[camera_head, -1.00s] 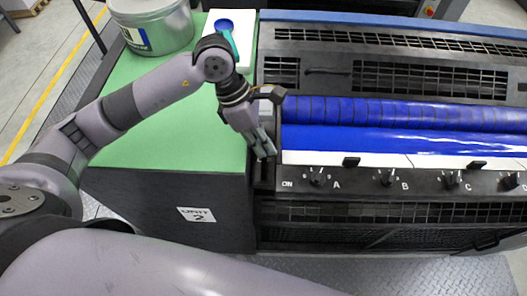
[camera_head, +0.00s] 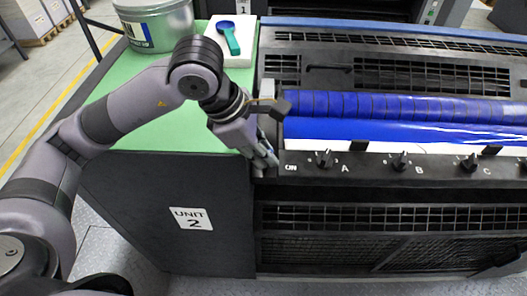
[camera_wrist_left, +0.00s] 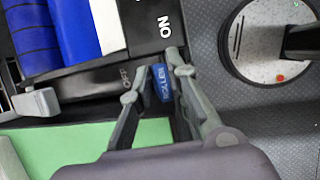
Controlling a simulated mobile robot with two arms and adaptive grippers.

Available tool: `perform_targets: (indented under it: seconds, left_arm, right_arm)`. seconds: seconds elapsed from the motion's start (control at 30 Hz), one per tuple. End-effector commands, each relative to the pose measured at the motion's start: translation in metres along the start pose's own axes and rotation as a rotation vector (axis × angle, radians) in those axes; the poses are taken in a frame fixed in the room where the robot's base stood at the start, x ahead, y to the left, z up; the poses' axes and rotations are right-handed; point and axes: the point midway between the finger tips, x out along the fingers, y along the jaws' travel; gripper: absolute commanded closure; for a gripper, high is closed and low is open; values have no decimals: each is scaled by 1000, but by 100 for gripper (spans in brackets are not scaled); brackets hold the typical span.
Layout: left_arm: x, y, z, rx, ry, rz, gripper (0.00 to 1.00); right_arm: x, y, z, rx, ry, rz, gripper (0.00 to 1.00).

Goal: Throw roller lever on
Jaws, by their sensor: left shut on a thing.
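My left gripper (camera_head: 268,160) is at the left end of the press's black control panel, beside the white ON mark (camera_head: 291,168). In the left wrist view its two fingers (camera_wrist_left: 158,82) are closed around the roller lever (camera_wrist_left: 161,83), which has a blue tip lettered ROLLER. The OFF mark (camera_wrist_left: 125,75) shows to the left of the lever, and the ON mark (camera_wrist_left: 165,27) lies above it in that view. The lever's lower part is hidden by the fingers. My right gripper is not in view.
Knobs A (camera_head: 325,158), B (camera_head: 400,161) and C (camera_head: 470,163) line the panel right of the gripper. Blue rollers (camera_head: 400,108) lie behind. The green top (camera_head: 160,135) bears an ink can (camera_head: 158,22) and a white block (camera_head: 240,55) with a spatula (camera_head: 232,40).

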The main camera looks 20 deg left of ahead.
Motion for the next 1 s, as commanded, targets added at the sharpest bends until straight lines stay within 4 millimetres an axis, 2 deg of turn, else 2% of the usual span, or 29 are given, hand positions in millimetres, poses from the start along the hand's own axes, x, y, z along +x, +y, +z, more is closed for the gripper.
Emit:
perform_targets:
  seconds: [0.03,0.37,0.4,0.6,1.0]
  left_arm:
    - [6,-7,-3,0,11,-25,100]
    - [6,-8,-4,0,13,-29,100]
    - [6,-8,-4,0,13,-29,84]
    - [6,-8,-3,1,12,-26,70]
    - [3,-4,-2,1,6,-16,70]
  right_arm:
    - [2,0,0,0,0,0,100]
    - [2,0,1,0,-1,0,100]
    - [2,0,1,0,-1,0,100]
    - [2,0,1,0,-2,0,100]
    - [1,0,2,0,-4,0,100]
